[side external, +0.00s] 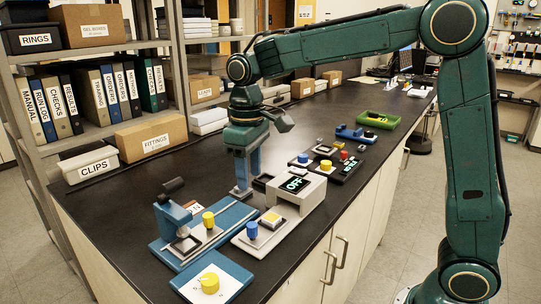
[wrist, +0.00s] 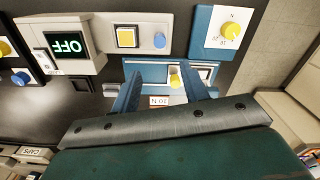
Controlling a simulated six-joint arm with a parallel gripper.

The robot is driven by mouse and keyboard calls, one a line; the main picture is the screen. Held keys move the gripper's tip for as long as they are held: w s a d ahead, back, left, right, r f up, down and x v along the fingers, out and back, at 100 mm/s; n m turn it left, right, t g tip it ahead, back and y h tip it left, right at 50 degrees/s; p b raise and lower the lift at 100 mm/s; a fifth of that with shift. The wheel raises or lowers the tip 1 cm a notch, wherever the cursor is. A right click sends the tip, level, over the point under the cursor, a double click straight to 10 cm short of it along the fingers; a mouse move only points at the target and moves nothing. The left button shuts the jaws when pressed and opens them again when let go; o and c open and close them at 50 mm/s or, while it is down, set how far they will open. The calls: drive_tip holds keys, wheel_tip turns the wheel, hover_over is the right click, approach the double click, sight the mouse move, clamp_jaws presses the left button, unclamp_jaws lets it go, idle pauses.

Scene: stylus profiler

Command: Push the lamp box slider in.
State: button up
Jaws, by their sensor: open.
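A light grey box with a lit OFF display (side external: 296,186) stands on the bench; I take it as the lamp box. The wrist view also shows its OFF display (wrist: 68,45), upside down. A small pale plate (wrist: 45,62) sits at the box's wall-side edge in the wrist view; I cannot tell whether it is the slider. My gripper (side external: 247,186) points down just left of the box, its fingers low over the bench. In the wrist view my gripper (wrist: 160,73) is open, with nothing seen held between its fingers.
A blue base (side external: 170,252) with a yellow knob (side external: 208,219) and a dark-armed stand (side external: 175,215) lies in front of my gripper. A grey panel (side external: 262,240) with a blue knob adjoins the box.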

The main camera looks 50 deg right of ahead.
sight(252, 225)
drive_tip(key=shift+f, duration=0.1)
wheel_tip(252, 225, down, 14)
drive_tip(key=shift+r, duration=0.2)
idle(0.5)
clamp_jaws()
